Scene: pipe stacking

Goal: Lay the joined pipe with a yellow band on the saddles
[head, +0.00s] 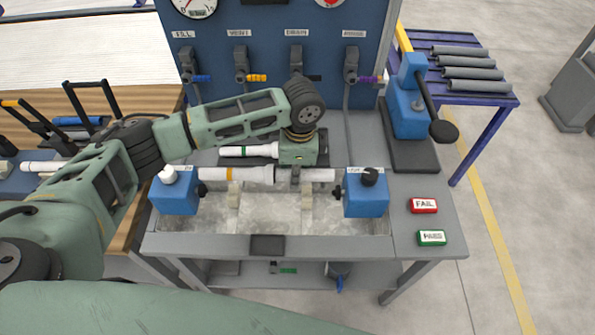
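The joined pipe (252,174) is white with a wider middle part and a yellow band near its left end. It lies level, left to right, over the water tank (270,245), between two blue end blocks. My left gripper (295,177) reaches down from behind and is shut on the pipe right of its middle. Two pale saddles, the left one (234,197) and the right one (307,198), stand in the tank below the pipe. I cannot tell whether the pipe touches them. My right gripper is not in view.
The left blue block (177,192) and right blue block (367,195) flank the pipe closely. A blue lever press (408,110), a FAIL button (423,205) and a green button (432,237) are at right.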

